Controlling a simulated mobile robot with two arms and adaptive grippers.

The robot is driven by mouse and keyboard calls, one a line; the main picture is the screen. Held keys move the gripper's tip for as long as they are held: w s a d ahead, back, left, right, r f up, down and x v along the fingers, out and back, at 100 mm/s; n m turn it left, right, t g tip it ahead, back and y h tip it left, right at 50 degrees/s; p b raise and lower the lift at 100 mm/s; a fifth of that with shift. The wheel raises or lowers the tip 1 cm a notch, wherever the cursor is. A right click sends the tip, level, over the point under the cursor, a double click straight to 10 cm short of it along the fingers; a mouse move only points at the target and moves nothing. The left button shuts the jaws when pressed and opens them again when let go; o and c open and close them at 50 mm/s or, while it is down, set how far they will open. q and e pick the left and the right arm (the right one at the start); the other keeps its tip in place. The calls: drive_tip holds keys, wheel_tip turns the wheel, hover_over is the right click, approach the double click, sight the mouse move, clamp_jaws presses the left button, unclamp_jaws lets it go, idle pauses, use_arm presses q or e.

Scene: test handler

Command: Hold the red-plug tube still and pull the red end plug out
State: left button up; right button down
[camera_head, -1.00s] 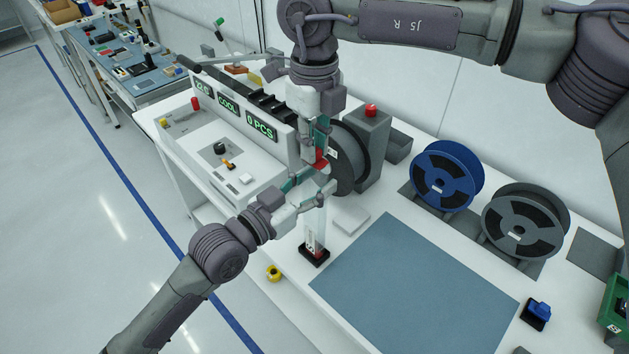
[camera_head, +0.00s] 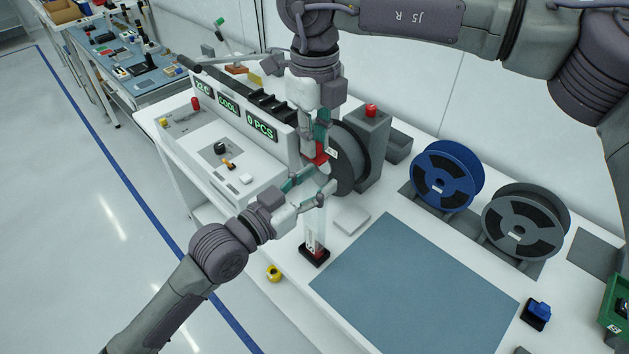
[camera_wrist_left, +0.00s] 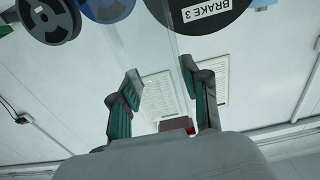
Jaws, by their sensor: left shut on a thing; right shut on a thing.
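The clear tube (camera_head: 318,218) stands upright with its lower end, which shows red and white marks, at a black base (camera_head: 314,255). My left gripper (camera_head: 320,193) is shut on the tube's upper part. In the left wrist view its fingers (camera_wrist_left: 163,85) stand on either side of the see-through tube. The red end plug (camera_head: 319,153) is above my left gripper, and my right gripper (camera_head: 318,138) is shut on it from above. A red part, seemingly the plug (camera_wrist_left: 174,125), shows in the left wrist view. Whether the plug's lower end is still inside the tube is unclear.
The handler (camera_head: 225,170) with its display panel stands to the left. A dark reel (camera_head: 347,160) is close behind the grippers. A blue reel (camera_head: 447,176) and a grey reel (camera_head: 525,222) stand farther right. The blue-grey mat (camera_head: 415,285) is clear.

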drive_tip(key=shift+r, duration=0.1)
idle(0.3)
drive_tip(key=shift+r, duration=0.6)
use_arm(q)
drive_tip(key=o, duration=1.2)
drive_tip(key=v, duration=1.2)
